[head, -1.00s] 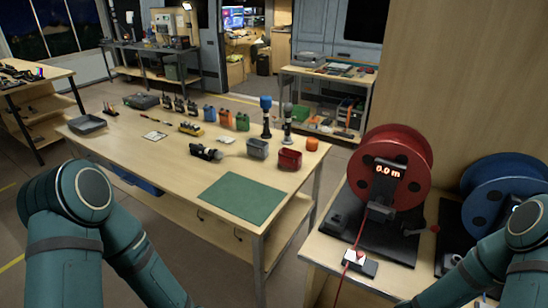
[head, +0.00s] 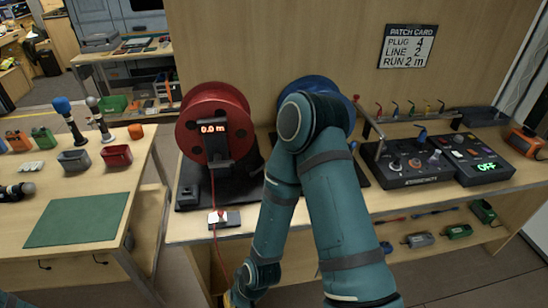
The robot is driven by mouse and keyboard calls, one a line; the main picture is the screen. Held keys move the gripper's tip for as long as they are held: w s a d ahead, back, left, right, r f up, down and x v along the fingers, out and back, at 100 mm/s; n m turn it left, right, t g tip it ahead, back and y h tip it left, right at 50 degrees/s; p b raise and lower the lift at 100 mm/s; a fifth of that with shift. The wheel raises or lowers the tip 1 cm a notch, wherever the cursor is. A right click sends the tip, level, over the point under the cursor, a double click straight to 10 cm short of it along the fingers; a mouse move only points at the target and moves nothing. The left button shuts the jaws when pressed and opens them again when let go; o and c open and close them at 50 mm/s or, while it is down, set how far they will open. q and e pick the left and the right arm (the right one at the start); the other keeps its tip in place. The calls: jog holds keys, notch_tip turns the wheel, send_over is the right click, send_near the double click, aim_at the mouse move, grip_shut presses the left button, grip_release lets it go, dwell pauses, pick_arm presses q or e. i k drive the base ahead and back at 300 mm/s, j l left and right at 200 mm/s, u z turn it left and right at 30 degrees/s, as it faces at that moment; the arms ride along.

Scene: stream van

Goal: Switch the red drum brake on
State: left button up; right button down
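The red drum (head: 238,103) stands upright on its black base on the bench, with a lit display (head: 213,128) reading 0.0 m on the post in front of it. A red cable (head: 213,190) runs down from the post to a small block (head: 217,218) with a white and red top at the bench's front edge. I cannot make out the brake's setting; my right arm covers the area just right of the drum's base. My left gripper is not in view.
A blue drum (head: 318,84) is mostly hidden behind my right arm. Control panels (head: 408,163) stand right of it, one showing OFF. A card (head: 407,46) on the wall reads plug 4, line 2, run 2 m. A table with a green mat (head: 78,220) is at left.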

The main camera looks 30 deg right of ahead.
aim_at(263, 167)
jog(key=z, duration=0.95)
jog(key=i+j, duration=0.15)
jog(key=j, duration=0.25)
jog(key=i+j, duration=0.2)
jog(key=j, duration=0.2)
jog(key=i+j, duration=0.15)
jog(key=j, duration=0.25)
jog(key=i+j, duration=0.2)
jog(key=j, duration=0.2)
jog(key=u, duration=0.05)
